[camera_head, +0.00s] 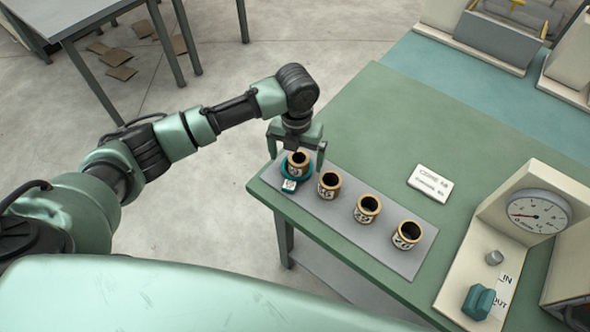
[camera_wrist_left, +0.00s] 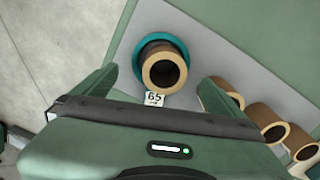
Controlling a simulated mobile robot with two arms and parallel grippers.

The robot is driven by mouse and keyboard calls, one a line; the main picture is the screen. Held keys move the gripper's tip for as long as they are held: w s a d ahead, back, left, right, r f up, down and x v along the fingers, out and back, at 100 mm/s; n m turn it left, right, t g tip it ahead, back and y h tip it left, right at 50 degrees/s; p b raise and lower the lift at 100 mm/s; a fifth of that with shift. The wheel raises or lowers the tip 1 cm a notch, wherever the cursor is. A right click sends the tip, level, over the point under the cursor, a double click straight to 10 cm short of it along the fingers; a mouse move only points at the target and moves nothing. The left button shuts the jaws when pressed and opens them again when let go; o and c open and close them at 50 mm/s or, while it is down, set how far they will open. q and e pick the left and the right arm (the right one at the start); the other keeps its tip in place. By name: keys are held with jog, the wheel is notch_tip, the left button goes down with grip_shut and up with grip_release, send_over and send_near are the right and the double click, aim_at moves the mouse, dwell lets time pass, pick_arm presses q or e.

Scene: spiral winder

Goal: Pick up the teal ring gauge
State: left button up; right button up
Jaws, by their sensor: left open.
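The teal ring gauge (camera_head: 284,172) lies on the grey mat (camera_head: 343,240) near the table's left corner. It sits around the base of the leftmost tan core (camera_head: 299,157), and its white tag (camera_head: 289,186) faces the front. In the left wrist view the teal ring (camera_wrist_left: 182,43) shows behind that core (camera_wrist_left: 164,70), with the tag reading 65 (camera_wrist_left: 154,99). My left gripper (camera_head: 296,158) is open above the ring and core, one finger on either side. It also shows in the left wrist view (camera_wrist_left: 160,85), with nothing between its fingers touching them. My right gripper is not in view.
Three more numbered tan cores (camera_head: 329,185) stand in a row to the right on the mat. A white sign (camera_head: 431,183) lies behind them. A dial gauge stand (camera_head: 538,214) with a teal block (camera_head: 478,301) is at the right.

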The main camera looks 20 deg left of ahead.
aim_at(295, 167)
pick_arm(q)
jog(key=f, duration=0.2)
jog(key=f+p, duration=0.1)
jog(key=shift+s+f, duration=0.2)
jog(key=shift+f, duration=0.4)
jog(key=c, duration=1.6)
jog(key=shift+w, duration=0.1)
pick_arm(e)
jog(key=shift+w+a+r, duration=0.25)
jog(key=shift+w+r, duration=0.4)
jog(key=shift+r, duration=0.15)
pick_arm(q)
jog(key=shift+r, duration=0.15)
